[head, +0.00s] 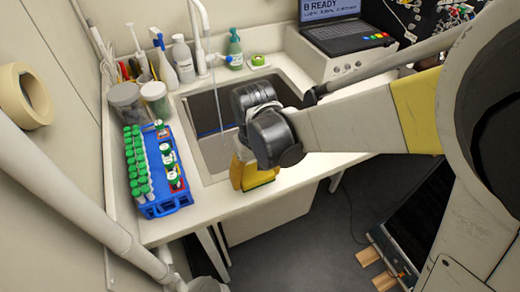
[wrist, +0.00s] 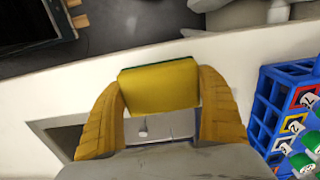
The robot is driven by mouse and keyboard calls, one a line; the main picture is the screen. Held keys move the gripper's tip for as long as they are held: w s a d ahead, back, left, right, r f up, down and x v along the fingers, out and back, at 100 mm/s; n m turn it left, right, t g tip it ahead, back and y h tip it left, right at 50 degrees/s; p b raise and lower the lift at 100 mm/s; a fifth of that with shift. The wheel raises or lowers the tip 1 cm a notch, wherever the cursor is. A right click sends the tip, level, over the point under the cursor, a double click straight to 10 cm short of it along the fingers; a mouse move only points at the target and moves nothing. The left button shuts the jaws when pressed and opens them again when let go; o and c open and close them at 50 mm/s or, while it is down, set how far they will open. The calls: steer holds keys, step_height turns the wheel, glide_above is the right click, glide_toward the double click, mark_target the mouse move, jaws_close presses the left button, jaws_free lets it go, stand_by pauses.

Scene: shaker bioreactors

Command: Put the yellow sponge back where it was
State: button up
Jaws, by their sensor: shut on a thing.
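The yellow sponge (wrist: 158,88) is held between the two yellow fingers of my gripper (wrist: 160,100) in the wrist view. A thin green layer shows along its far edge. In the head view the sponge (head: 262,176) is at the sink's front rim, over the white counter, partly hidden by my gripper (head: 247,168). I cannot tell whether the sponge touches the counter.
The sink (head: 212,132) lies behind my gripper, with a faucet (head: 198,45) at its back. A blue rack (head: 160,203) with green-capped tubes stands on the left. A green and white item (head: 259,60), bottles and a laptop (head: 343,30) stand behind. The front counter strip (head: 285,195) is clear.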

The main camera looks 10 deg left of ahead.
mark_target(255, 173)
steer(key=shift+f+b, duration=0.85)
steer(key=shift+f, duration=1.1)
steer(key=shift+f, duration=0.1)
steer(key=shift+f, duration=0.15)
steer(key=o, duration=1.2)
steer(key=shift+o, duration=0.2)
steer(key=shift+r, duration=0.2)
step_height(255, 173, up, 12)
steer(key=p, duration=0.4)
steer(key=shift+r, duration=0.1)
steer(key=s+d+r+m+t, duration=0.1)
steer(key=d+r+m+t, duration=0.1)
steer(key=d, duration=0.6)
steer(key=s+d+r+m+t, duration=0.2)
steer(key=d+r, duration=0.1)
steer(key=d, duration=0.6)
steer(key=s+d+r+m+t, duration=0.2)
steer(key=d+r+t, duration=0.1)
steer(key=d, duration=0.5)
steer(key=shift+s+d, duration=0.25)
